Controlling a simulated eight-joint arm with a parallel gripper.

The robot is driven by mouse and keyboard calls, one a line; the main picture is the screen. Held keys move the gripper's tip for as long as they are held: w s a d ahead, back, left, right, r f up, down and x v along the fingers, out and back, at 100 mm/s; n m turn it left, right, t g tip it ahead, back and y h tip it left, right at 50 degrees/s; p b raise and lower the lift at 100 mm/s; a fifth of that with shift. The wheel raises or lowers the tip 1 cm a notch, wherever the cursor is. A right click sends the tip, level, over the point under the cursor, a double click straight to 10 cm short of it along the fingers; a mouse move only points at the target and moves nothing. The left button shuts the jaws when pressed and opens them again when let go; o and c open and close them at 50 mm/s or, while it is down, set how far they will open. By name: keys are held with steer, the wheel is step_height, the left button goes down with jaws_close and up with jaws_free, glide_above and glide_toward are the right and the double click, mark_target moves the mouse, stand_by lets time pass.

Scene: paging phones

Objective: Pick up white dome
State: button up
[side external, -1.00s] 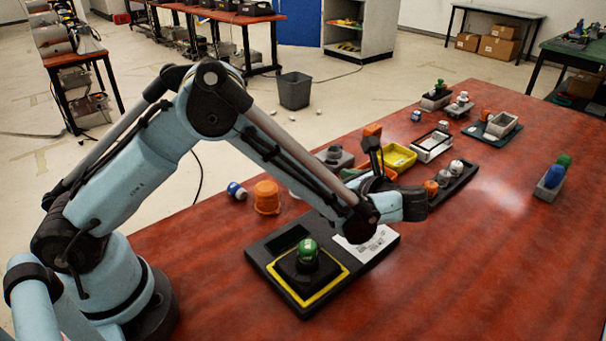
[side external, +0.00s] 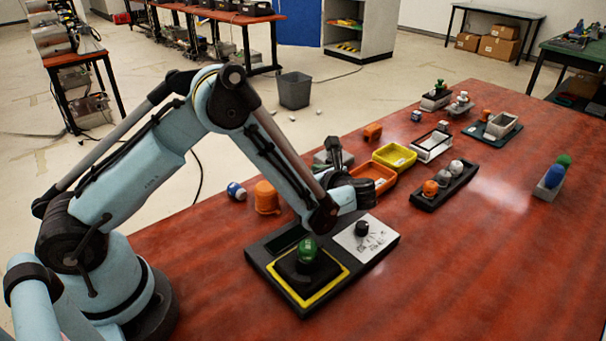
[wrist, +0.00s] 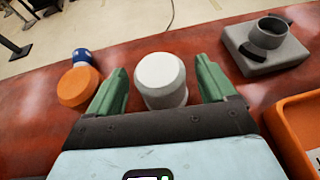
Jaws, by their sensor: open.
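The white dome (wrist: 162,80) is a pale, round-topped upright piece on the red table. In the wrist view it stands between the two green fingers of my gripper (wrist: 162,86), with a gap visible on each side. The gripper is open and holds nothing. In the side external view my forearm hides the dome and the fingertips.
An orange cup (wrist: 78,88) and blue-and-white piece (wrist: 82,57) are left of the dome. A grey block (wrist: 265,55) and orange bin (wrist: 295,125) are right. A black board (side external: 278,283) bearing a green dome (side external: 307,249) lies below my forearm.

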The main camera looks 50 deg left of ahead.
steer(key=shift+a+f, duration=0.25)
steer(key=shift+a, duration=0.3)
steer(key=c, duration=1)
steer(key=shift+c, duration=0.2)
